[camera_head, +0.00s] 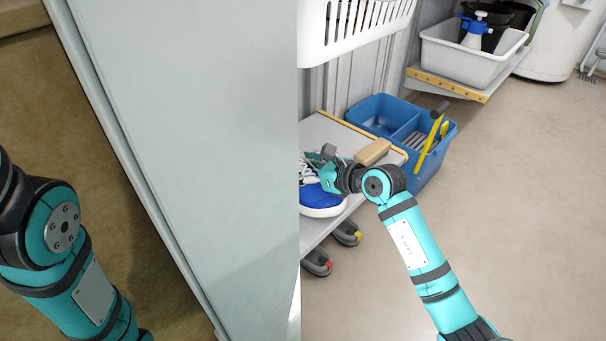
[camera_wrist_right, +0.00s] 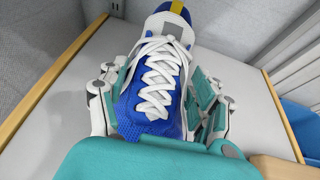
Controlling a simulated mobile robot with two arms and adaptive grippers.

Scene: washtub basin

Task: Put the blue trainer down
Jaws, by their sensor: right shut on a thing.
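The blue trainer (camera_head: 321,196) with white laces and a white sole is at the left part of a grey shelf top (camera_head: 323,132). I cannot tell whether the sole touches the shelf. A pale panel hides part of the trainer in the head view. My left arm shows at the left, but its gripper is not in view.
A blue caddy (camera_head: 386,117) with a yellow-handled tool (camera_head: 430,141) stands behind the shelf. A wooden block (camera_head: 373,152) lies near my right gripper. A white basket (camera_head: 350,30) hangs above. A pale panel (camera_head: 215,130) stands left. The floor at right is clear.

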